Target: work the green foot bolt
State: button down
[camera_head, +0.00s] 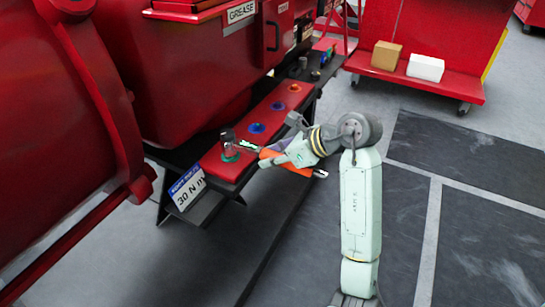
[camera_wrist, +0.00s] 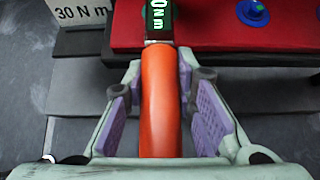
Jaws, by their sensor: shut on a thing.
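The green foot bolt (camera_head: 230,156) shows as a green ring at the near end of the red foot rail, with a grey upright cylinder (camera_head: 228,138) over it. A torque wrench with an orange handle (camera_wrist: 160,105) and a dark display with green digits (camera_wrist: 160,18) points toward that bolt. In the head view its head end is at or beside the cylinder; contact is unclear. My gripper (camera_head: 272,158) is shut on the orange handle, with purple finger pads on both sides in the wrist view.
Blue (camera_head: 256,128) and orange (camera_head: 294,88) foot bolts sit farther along the red rail (camera_head: 270,110). A "30 N m" sign (camera_head: 187,187) hangs at the near end. A red cart (camera_head: 420,82) with two boxes stands behind. The floor to the right is clear.

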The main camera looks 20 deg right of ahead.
jog(key=shift+f+b, duration=0.35)
jog(key=shift+b, duration=0.05)
jog(key=shift+a, duration=0.1)
jog(key=shift+s+a+b, duration=0.1)
jog(key=shift+a+b, duration=0.05)
jog(key=shift+b, duration=0.15)
jog(key=shift+s+a+m+t+h+b, duration=0.55)
jog(key=shift+a+m+h+b, duration=0.25)
jog(key=shift+m, duration=0.3)
jog(key=shift+s+a+m+t+h+b, duration=0.2)
jog(key=shift+a+m+h+b, duration=0.25)
jog(key=shift+a+m+b, duration=0.1)
jog(key=shift+s+a+m+t+h+b, duration=0.15)
jog(key=shift+s+a+m+h+b, duration=0.05)
jog(key=shift+a+m+h+b, duration=0.3)
jog(key=shift+a, duration=0.15)
